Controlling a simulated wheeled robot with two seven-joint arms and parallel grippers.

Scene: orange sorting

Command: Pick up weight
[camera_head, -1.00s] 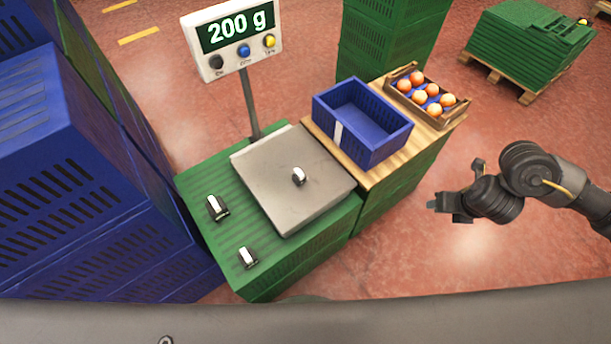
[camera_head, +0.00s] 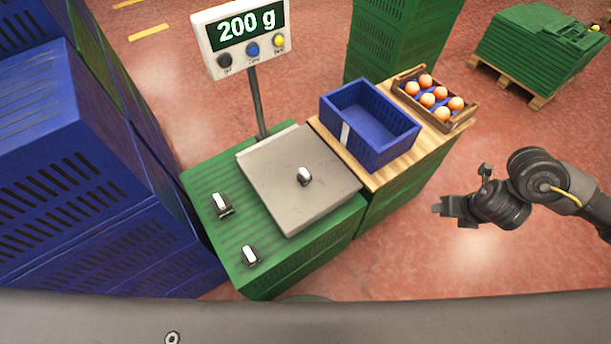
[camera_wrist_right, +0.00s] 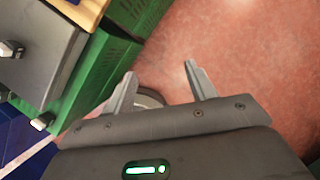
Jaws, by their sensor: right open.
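A small weight (camera_head: 304,176) with a white top and dark sides stands on the steel scale plate (camera_head: 285,205). Two similar weights stand on the green crate surface, one at the left (camera_head: 221,204) and one nearer the front (camera_head: 250,255). The scale display (camera_head: 247,27) reads 200 g. My right gripper (camera_head: 440,208) is to the right of the scale, over the floor, well apart from the weights. In the right wrist view its two fingers (camera_wrist_right: 160,78) are apart with nothing between them. The weight on the plate also shows there (camera_wrist_right: 12,50). My left gripper is not in view.
An empty blue crate (camera_head: 392,125) and a small tray (camera_head: 462,121) of several oranges stand on a wooden top right of the scale. Stacked blue crates (camera_head: 60,150) rise at the left. The floor around my right gripper is clear.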

